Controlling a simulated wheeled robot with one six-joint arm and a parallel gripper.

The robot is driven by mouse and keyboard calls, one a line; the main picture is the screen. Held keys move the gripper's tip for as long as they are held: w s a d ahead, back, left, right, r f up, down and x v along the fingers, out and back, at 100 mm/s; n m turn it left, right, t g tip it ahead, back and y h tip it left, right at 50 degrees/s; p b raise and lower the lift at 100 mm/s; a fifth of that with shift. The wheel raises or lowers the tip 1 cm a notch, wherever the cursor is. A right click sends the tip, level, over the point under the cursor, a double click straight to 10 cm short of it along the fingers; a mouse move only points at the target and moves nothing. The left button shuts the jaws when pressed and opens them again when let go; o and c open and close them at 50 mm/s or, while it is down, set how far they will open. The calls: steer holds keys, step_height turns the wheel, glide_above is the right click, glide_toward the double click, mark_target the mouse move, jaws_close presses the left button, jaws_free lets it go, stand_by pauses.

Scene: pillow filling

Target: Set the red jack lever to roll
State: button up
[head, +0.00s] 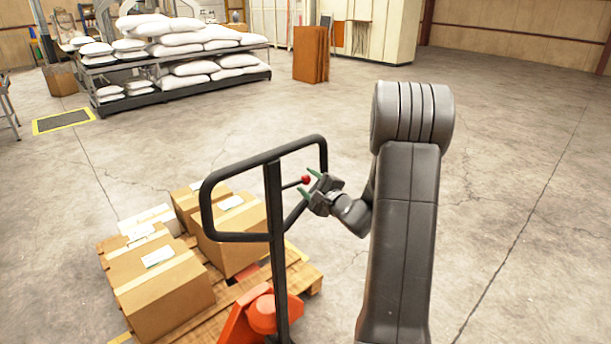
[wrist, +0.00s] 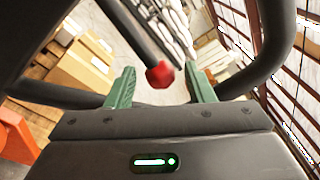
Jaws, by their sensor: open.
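The red jack lever (head: 305,180) is a short dark rod with a red knob, set on the pallet jack's black handle loop (head: 264,160). In the wrist view its red knob (wrist: 160,74) hangs between my two green fingertips, a little ahead of them. My gripper (head: 313,186) is open, with its green fingers spread to either side of the knob. I see clear gaps between the knob and both fingers in the wrist view. The jack's orange body (head: 262,312) stands low below the handle. I cannot read any marking for the lever's positions.
Cardboard boxes (head: 160,283) sit on a wooden pallet (head: 303,272) left of and behind the handle. The handle loop's bars run close around my gripper. A rack of white sacks (head: 180,46) stands far back left. The concrete floor on the right is clear.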

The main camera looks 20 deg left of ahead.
steer(key=shift+x, duration=0.9)
steer(key=shift+c, duration=0.2)
jaws_close()
